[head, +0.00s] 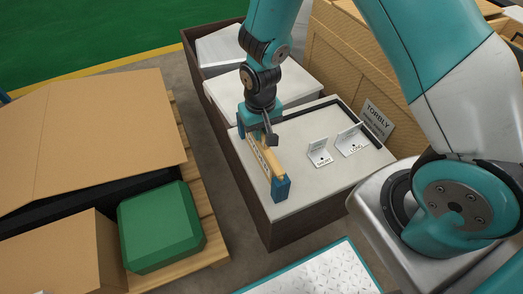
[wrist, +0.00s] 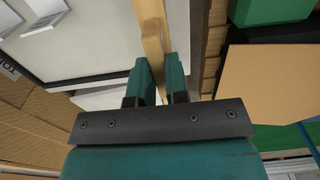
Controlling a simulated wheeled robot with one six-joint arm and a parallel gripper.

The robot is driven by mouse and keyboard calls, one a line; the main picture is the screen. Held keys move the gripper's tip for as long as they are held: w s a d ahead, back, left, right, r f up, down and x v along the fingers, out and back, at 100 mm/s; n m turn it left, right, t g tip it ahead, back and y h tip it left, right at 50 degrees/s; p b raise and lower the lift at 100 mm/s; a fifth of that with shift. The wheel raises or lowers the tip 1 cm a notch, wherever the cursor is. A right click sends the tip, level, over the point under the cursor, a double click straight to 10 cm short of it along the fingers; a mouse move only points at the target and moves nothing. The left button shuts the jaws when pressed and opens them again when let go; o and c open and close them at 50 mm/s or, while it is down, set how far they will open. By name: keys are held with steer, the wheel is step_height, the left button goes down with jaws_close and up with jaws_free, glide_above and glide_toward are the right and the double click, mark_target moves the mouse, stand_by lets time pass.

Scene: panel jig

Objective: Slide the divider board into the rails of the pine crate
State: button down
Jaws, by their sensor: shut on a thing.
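My gripper (head: 265,140) points down over the pale worktop and is shut on a thin tan wooden board (head: 269,158). The board stands on edge. In the wrist view my gripper (wrist: 164,85) has its teal fingers on both sides of the board (wrist: 152,38), which runs up past the fingertips. A blue upright piece (head: 281,188) is at the board's near end in the head view. More blue shows at the far end, partly behind my gripper. I cannot tell whether the blue pieces are rails. I cannot pick out the pine crate for certain.
Two white angled brackets with labels (head: 319,153) (head: 351,140) stand right of the board on the worktop (head: 327,186). A wooden structure with a TORBLY sign (head: 378,119) is behind. A green case (head: 160,227) and cardboard boxes (head: 95,130) lie on a pallet at left.

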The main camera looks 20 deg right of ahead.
steer(key=shift+r, duration=0.1)
step_height(320, 180, up, 11)
steer(key=p, duration=0.9)
steer(key=shift+p, duration=0.3)
stand_by(0.5)
steer(key=shift+f, duration=0.2)
